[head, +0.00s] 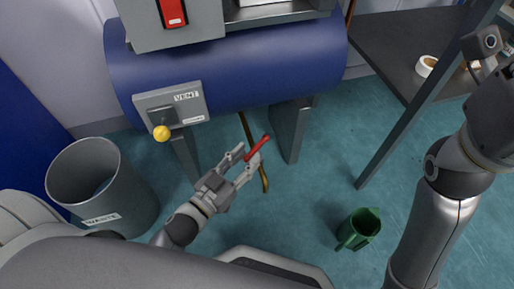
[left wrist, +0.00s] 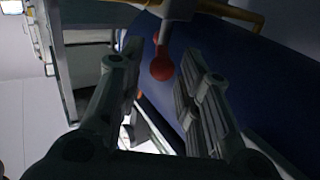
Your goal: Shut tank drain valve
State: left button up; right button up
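The blue tank (head: 240,75) lies on dark legs across the upper middle of the head view. Under it, the drain valve's red handle (head: 258,146) slants up to the right, with a brass-coloured pipe (head: 264,180) below. My left gripper (head: 247,159) is open, its fingertips close to the handle. In the left wrist view the red handle (left wrist: 162,66) shows between and beyond the spread fingers (left wrist: 158,85). I cannot tell whether a finger touches it. My right arm shows at the right, but its fingers cannot be made out.
A grey bin (head: 135,190) stands at the left. A box labelled VENT with a yellow knob (head: 161,133) is on the tank's front. A green jug (head: 359,229) stands on the floor at lower right. A dark table (head: 400,45) is at the upper right. Floor between is clear.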

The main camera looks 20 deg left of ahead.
aim_at(264, 139)
pick_arm(q)
jog(key=shift+b+x, duration=0.6)
jog(key=shift+x, duration=1.95)
grip_shut()
